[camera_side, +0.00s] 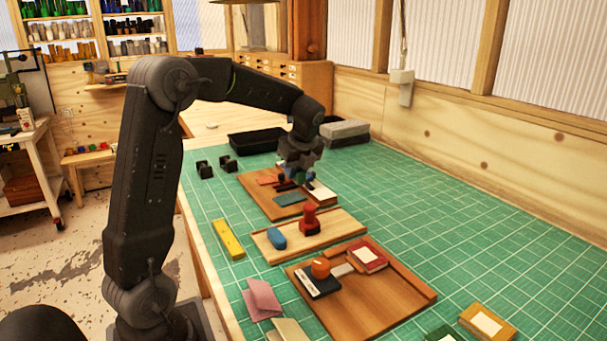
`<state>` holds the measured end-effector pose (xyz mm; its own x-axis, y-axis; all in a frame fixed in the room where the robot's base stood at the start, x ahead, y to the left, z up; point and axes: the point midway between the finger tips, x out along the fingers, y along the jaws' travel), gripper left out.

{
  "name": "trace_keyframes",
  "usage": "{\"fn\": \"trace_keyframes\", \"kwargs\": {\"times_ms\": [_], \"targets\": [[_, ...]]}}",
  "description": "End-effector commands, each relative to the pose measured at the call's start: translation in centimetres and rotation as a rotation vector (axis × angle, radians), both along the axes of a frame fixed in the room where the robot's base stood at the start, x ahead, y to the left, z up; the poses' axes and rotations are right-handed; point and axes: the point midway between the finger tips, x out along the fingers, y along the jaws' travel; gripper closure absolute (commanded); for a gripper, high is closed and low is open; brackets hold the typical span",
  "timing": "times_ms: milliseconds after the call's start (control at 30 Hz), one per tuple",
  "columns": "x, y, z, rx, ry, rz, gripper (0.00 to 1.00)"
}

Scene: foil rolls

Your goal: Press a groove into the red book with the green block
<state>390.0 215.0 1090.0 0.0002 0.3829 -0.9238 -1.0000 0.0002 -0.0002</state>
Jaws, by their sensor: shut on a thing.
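The red book (368,257), with a pale label, lies on the near wooden board (400,285) at its back right. My gripper (297,179) is at the far wooden board (256,196), well behind and left of the red book. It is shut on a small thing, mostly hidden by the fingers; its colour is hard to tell. I cannot make out a green block for certain. A flat teal piece (289,199) lies on the far board in front of my gripper, and a pale-topped book (321,194) lies to its right.
The middle board (330,237) holds a red stamp-like piece (309,220) and a blue piece (276,238). A yellow bar (228,239) lies left.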

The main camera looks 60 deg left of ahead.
Motion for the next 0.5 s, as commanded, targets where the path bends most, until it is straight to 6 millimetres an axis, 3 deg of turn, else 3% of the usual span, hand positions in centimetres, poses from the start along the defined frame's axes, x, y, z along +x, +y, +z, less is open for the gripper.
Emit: {"fn": "trace_keyframes", "kwargs": {"times_ms": [167, 200, 367, 500], "targets": [[0.00, 0.01, 0.01, 0.000, 0.000, 0.000, 1.00], [0.01, 0.00, 0.01, 0.000, 0.000, 0.000, 0.78], [0.02, -0.01, 0.00, 0.000, 0.000, 0.000, 0.93], [0.33, -0.51, -0.09, -0.001, 0.000, -0.003, 0.94]]}}
